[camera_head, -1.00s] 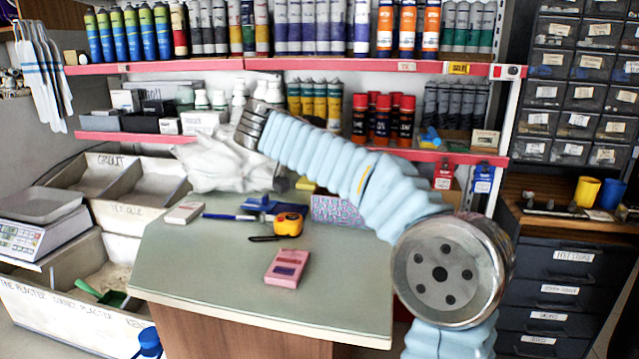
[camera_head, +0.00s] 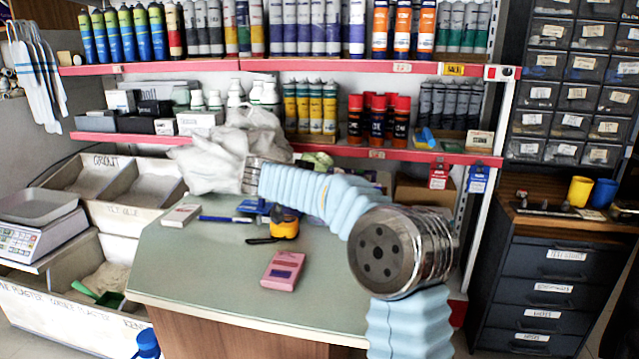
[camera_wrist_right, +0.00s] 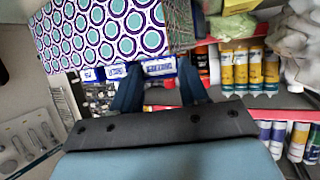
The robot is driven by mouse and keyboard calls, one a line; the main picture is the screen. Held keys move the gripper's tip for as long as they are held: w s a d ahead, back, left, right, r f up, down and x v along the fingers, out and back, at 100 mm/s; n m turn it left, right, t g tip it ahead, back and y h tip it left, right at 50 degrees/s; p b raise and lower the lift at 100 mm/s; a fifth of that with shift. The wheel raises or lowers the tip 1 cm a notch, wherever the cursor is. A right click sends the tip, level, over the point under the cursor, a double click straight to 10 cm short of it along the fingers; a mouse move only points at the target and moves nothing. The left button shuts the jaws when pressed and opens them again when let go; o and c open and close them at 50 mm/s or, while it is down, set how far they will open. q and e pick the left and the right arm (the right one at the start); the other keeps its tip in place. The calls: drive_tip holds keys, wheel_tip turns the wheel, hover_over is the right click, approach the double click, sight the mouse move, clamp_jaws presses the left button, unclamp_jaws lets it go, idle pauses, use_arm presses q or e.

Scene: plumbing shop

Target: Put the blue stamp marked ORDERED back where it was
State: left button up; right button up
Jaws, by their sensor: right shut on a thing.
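In the right wrist view my right gripper (camera_wrist_right: 160,92) has its two dark fingers on a blue piece with a white printed label (camera_wrist_right: 160,68), which I take for the blue stamp. The print is too small to read, and the fingers hide part of it. In the head view my right arm reaches in from the lower right across the back of the green-topped table (camera_head: 210,265). Its metal wrist end (camera_head: 252,176) is in front of a crumpled white bag (camera_head: 205,165); the fingers and stamp cannot be made out there. My left gripper is not in view.
On the table lie a pink calculator (camera_head: 283,270), a yellow tape measure (camera_head: 285,225), a blue pen (camera_head: 225,219), a blue flat item (camera_head: 254,206) and a white box (camera_head: 180,215). A circle-patterned box (camera_wrist_right: 100,30) is close to the gripper. The table's front left is clear.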

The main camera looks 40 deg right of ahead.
drive_tip(key=shift+f, duration=0.15)
drive_tip(key=o, duration=0.8)
drive_tip(key=shift+c, duration=0.2)
drive_tip(key=shift+r, duration=0.35)
drive_tip(key=b+v, duration=0.1)
drive_tip(key=v, duration=1.1)
drive_tip(key=shift+f+b, duration=0.2)
drive_tip(key=shift+b, duration=0.15)
